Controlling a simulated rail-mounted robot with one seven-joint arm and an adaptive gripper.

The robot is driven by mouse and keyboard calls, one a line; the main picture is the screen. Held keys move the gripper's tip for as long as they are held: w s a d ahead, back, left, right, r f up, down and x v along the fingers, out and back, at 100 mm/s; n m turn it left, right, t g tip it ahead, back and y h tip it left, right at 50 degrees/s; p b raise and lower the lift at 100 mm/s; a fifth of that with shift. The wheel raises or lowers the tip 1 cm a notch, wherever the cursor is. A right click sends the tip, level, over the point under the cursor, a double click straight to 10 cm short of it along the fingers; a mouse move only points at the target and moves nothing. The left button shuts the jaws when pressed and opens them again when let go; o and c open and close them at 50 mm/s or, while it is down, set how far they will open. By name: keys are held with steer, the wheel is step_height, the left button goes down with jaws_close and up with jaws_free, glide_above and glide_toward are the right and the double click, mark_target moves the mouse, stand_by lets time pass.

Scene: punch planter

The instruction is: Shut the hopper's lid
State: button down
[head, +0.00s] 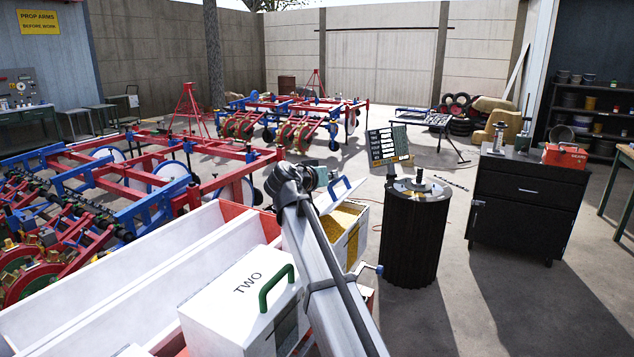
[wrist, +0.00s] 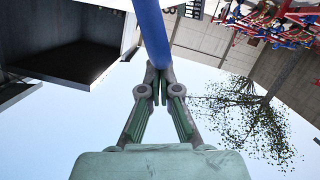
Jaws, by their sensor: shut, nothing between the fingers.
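The hopper (head: 360,236) with yellow grain (head: 340,222) inside stands open in the middle of the head view, partly hidden by my arm. Its white lid (head: 329,201) is tilted up and carries a blue handle (head: 340,190). My gripper (head: 322,178) is at the end of my arm, just left of the handle. In the wrist view my gripper (wrist: 156,88) is shut and empty. A blue bar (wrist: 151,35) crosses right at its fingertips; it looks like the handle, but I cannot tell whether they touch.
A second hopper (head: 240,300), marked TWO, has its lid down and a green handle, left of my arm. A black ribbed drum (head: 415,240) with items on top stands to the right. A black cabinet (head: 527,205) is farther right. Red and blue planter frames fill the left.

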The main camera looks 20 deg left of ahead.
mark_target(346, 195)
steer(key=d+f+m+b, duration=0.1)
steer(key=d+f+m+y+b, duration=0.1)
steer(key=d+f+b, duration=0.1)
steer(key=s+d+f+m+b, duration=0.1)
steer(key=f+b, duration=0.1)
steer(key=shift+d+f+y, duration=0.2)
steer(key=shift+d+y, duration=0.05)
steer(key=shift+y, duration=0.05)
steer(key=shift+d+f, duration=0.15)
steer(key=shift+f, duration=0.15)
steer(key=shift+s+d+f+b, duration=0.1)
steer(key=shift+d+f+b, duration=0.3)
steer(key=shift+f+b, duration=0.35)
